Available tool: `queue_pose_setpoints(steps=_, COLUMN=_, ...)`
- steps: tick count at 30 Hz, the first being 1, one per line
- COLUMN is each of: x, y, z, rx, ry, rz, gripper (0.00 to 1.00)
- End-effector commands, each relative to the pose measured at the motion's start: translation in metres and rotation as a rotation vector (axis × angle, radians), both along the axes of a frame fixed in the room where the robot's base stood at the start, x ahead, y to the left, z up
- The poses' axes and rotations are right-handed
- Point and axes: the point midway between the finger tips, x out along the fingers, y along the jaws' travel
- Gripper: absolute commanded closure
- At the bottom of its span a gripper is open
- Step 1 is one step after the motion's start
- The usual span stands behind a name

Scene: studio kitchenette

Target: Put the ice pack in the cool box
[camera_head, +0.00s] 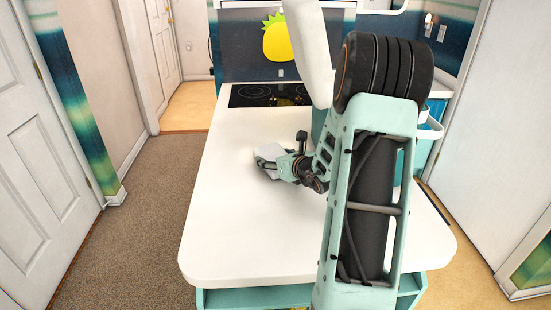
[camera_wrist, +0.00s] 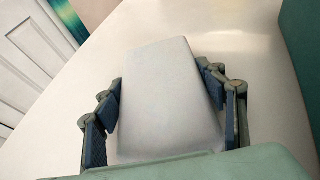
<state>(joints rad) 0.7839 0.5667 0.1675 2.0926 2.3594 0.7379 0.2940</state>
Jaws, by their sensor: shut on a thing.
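The ice pack, a pale grey-white flat slab (camera_wrist: 168,90), is between the two fingers of my gripper (camera_wrist: 163,82) in the wrist view. The fingers press on its left and right sides. In the head view the pack (camera_head: 269,152) is partly hidden by my gripper (camera_head: 272,161), over the middle of the white counter. A teal box, which looks like the cool box (camera_head: 429,142), stands to the right, mostly hidden behind my arm; white handle-like parts show on it. A teal wall (camera_wrist: 302,60) rises to the right of the pack in the wrist view. The box's inside is not visible.
The white counter (camera_head: 235,205) is bare to the left and front of my gripper. A black cooktop (camera_head: 262,95) is at its far end, below a yellow pineapple picture (camera_head: 276,40). My arm blocks much of the right side.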

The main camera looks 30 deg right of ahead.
Motion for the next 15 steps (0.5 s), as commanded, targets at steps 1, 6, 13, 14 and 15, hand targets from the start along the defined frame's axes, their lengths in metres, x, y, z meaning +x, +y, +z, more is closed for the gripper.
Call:
queue_pose_setpoints(steps=1, x=0.0001, y=-0.0026, z=0.0014, rx=-0.001, ry=-0.005, rz=-0.002, gripper=0.73)
queue_pose_setpoints(steps=6, x=0.0003, y=-0.0023, z=0.0011, rx=-0.003, ry=-0.006, rz=-0.001, gripper=0.73)
queue_pose_setpoints(steps=13, x=0.0004, y=-0.0021, z=-0.0037, rx=-0.003, ry=-0.005, rz=-0.001, gripper=0.73)
queue_pose_setpoints(steps=14, x=-0.0003, y=-0.002, z=-0.0035, rx=-0.002, ry=-0.002, rz=-0.001, gripper=0.32)
queue_pose_setpoints(steps=15, x=-0.0003, y=-0.002, z=-0.0033, rx=-0.001, ry=-0.002, rz=-0.001, gripper=0.28)
